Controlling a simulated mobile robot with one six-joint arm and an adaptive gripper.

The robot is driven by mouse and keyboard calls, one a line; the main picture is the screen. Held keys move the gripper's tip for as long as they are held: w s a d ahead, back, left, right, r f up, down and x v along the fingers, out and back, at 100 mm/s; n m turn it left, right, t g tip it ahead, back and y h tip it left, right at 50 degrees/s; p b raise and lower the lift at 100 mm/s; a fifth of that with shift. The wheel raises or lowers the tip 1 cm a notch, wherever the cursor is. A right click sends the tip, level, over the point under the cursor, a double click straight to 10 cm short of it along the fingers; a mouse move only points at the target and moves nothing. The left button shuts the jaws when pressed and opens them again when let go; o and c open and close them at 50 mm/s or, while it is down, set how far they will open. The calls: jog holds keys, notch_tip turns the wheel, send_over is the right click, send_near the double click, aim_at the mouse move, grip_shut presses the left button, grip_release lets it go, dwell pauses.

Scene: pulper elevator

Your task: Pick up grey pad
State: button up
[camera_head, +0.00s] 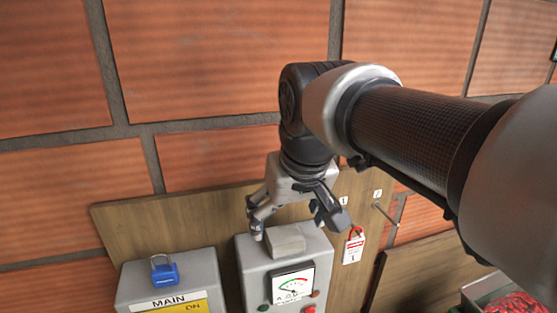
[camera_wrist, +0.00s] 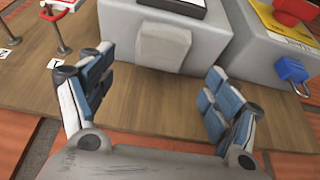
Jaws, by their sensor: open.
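The grey pad (camera_head: 286,241) is a small light block on the top of a grey meter box (camera_head: 249,270). In the wrist view the pad (camera_wrist: 163,46) lies at the top middle, between and beyond my two fingers. My gripper (camera_head: 294,226) is open, its fingers spread to either side of the pad and just above it. In the wrist view my gripper (camera_wrist: 157,75) has nothing between its blue-padded fingers. I cannot tell the exact gap between the fingertips and the pad.
A grey MAIN box (camera_head: 168,278) with a blue padlock (camera_head: 164,271) stands left of the meter box. A wooden board (camera_head: 150,222) is behind them against the brick wall. A red-and-white tag (camera_head: 353,248) hangs at right. A tray of red things (camera_head: 514,301) is at lower right.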

aim_at(284, 232)
jog(key=x, duration=0.5)
jog(key=shift+s, duration=0.1)
jog(key=shift+c, duration=0.4)
jog(key=c, duration=0.9)
jog(key=shift+r, duration=0.1)
notch_tip(284, 232, up, 20)
jog(key=p, duration=0.3)
